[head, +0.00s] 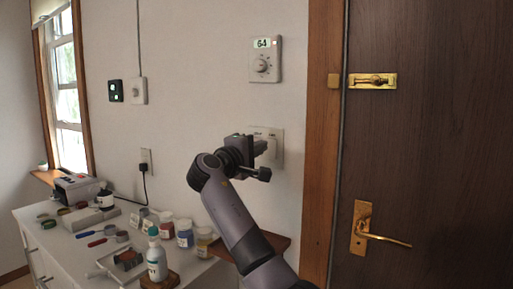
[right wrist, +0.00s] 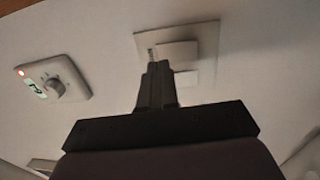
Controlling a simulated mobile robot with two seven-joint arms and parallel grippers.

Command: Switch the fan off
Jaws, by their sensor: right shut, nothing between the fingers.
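A white wall plate with rocker switches (head: 277,135) is on the wall left of the wooden door frame. Small labels sit above its switches, too small to read. In the right wrist view the plate (right wrist: 207,38) shows two pale rockers, one partly behind my fingers. My right gripper (head: 259,146) is shut and empty, its fingertips at the plate. In the right wrist view the fingertips (right wrist: 158,66) overlap the edge of a rocker and the label; I cannot tell whether they touch. No fan is in view. My left gripper is not in view.
A dial panel reading 64 (head: 264,58) with a red light is above the plate. A black button panel (head: 116,91) and a white knob box (head: 138,91) are farther left. A cluttered white cabinet (head: 50,240) stands below; a brown door (head: 430,150) is at right.

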